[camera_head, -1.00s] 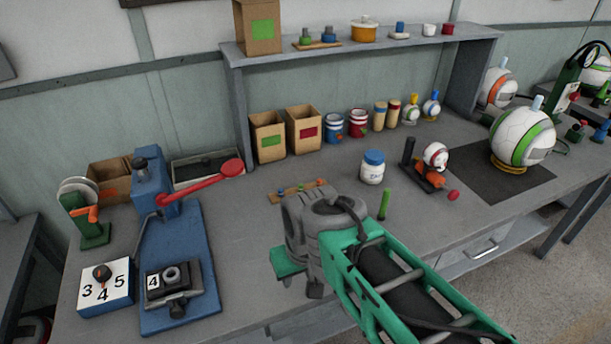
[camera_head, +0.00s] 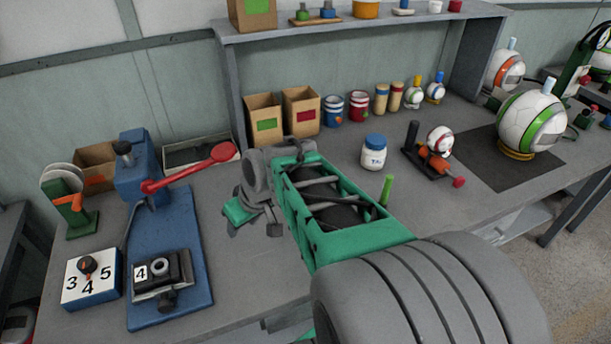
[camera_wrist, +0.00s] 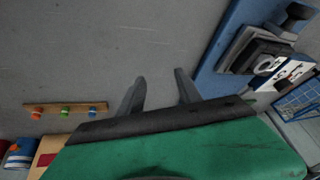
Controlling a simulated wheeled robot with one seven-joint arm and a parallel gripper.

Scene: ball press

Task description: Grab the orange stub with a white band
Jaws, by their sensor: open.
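A small wooden strip (camera_wrist: 82,107) on the bench carries three short stubs. The orange stub (camera_wrist: 37,113) is at its left end in the wrist view, beside a green and a blue one. The stub is too small there to make out a white band clearly. In the head view the strip is hidden behind my arm. My gripper (camera_wrist: 160,76) is open and empty over bare bench, with both fingers showing in the wrist view. The strip lies apart from the fingers, to their left in that view.
A blue press (camera_head: 168,255) with a red lever (camera_head: 190,167) stands left of my gripper in the head view. Cardboard boxes (camera_head: 302,111) and tins line the back. Bench below the gripper is clear.

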